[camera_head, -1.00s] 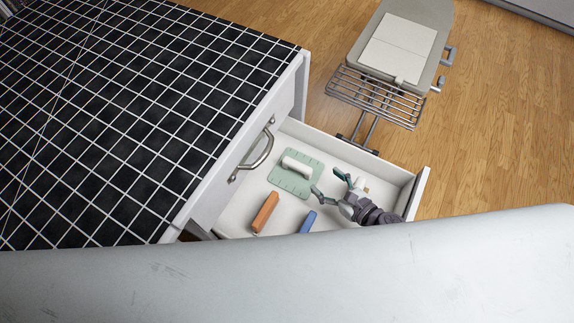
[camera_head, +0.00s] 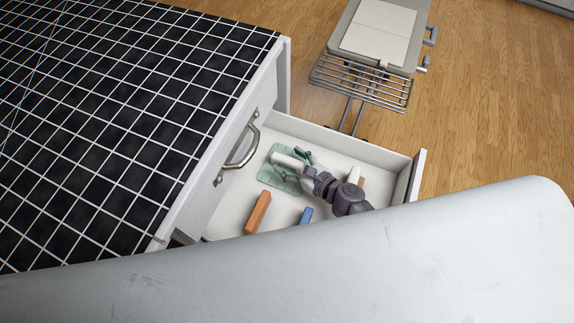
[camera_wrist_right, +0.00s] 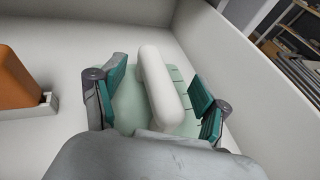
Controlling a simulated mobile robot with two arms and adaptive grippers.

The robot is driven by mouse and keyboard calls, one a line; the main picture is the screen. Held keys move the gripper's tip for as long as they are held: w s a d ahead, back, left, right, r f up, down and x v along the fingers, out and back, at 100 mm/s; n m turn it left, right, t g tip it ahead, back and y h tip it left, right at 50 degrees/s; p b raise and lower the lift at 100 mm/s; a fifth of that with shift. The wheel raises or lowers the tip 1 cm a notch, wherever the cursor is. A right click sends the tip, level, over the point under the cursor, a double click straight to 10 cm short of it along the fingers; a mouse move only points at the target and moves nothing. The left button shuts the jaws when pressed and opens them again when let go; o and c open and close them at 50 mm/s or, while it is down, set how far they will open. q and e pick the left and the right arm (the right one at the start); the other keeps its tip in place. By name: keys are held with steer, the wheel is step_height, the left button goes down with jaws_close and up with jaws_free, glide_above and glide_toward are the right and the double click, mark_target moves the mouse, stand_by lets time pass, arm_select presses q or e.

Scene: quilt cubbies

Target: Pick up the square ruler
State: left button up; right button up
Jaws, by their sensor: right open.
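The square ruler is a pale green plate (camera_head: 267,176) with tick marks and a raised white handle (camera_head: 288,160). In the right wrist view the ruler's plate (camera_wrist_right: 180,75) and white handle (camera_wrist_right: 160,90) lie between my fingers. My right gripper (camera_head: 295,165) is open, its teal finger pads (camera_wrist_right: 160,88) on either side of the white handle with gaps to it. Part of the ruler is hidden under the gripper. My left gripper is not in view.
The white drawer (camera_head: 230,216) also holds an orange-handled item (camera_head: 258,212) and a blue item (camera_head: 306,215). Its walls stand close around my right gripper. A black tiled counter (camera_head: 100,110) is at left. An ironing-board-like stand (camera_head: 380,35) is on the wooden floor behind.

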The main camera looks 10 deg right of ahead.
jaws_close()
stand_by(0.3)
steer(key=shift+s, duration=0.1)
